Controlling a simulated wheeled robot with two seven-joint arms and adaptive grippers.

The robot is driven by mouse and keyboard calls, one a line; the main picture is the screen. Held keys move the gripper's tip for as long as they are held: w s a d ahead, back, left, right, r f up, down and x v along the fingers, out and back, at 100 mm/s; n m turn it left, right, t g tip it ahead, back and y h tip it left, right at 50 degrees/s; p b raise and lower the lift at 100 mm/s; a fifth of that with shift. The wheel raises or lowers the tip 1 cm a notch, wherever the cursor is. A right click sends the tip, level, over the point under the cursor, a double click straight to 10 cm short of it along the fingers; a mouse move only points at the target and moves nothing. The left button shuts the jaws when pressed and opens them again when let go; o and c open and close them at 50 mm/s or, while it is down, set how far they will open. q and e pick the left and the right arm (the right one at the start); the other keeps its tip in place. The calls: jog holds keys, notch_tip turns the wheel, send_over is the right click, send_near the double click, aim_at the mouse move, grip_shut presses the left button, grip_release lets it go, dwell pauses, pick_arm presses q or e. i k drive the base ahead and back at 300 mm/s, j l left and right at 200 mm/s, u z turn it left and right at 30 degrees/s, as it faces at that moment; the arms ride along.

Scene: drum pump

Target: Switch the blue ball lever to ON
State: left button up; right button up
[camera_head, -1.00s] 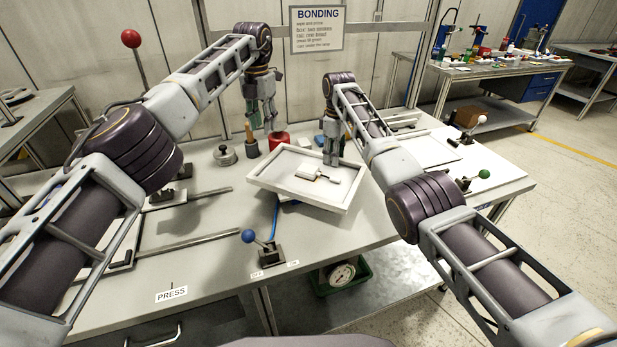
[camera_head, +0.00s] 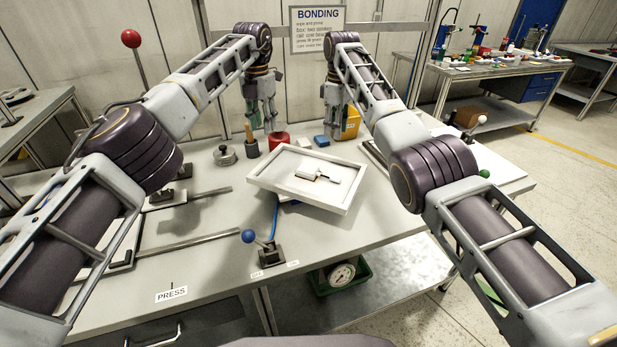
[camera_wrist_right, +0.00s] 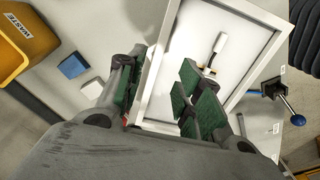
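The blue ball lever (camera_head: 248,236) stands on a dark base at the table's front edge, its ball tilted to the left. Two small labels lie in front of its base, at its left and right; they are too small to read surely. The lever also shows at the right in the right wrist view (camera_wrist_right: 297,119). My right gripper (camera_head: 334,140) hangs behind the white tray, well away from the lever; in the wrist view its green-padded fingers (camera_wrist_right: 160,95) are apart with nothing between them. My left gripper (camera_head: 263,130) hangs by the red container, far behind the lever; its finger gap is unclear.
A white tray (camera_head: 268,181) with a pale part (camera_head: 318,175) lies behind the lever. A yellow bin (camera_head: 352,124), blue block (camera_head: 321,141) and red container (camera_head: 278,141) stand at the back.

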aim_at(248, 237)
jog(key=k, duration=1.5)
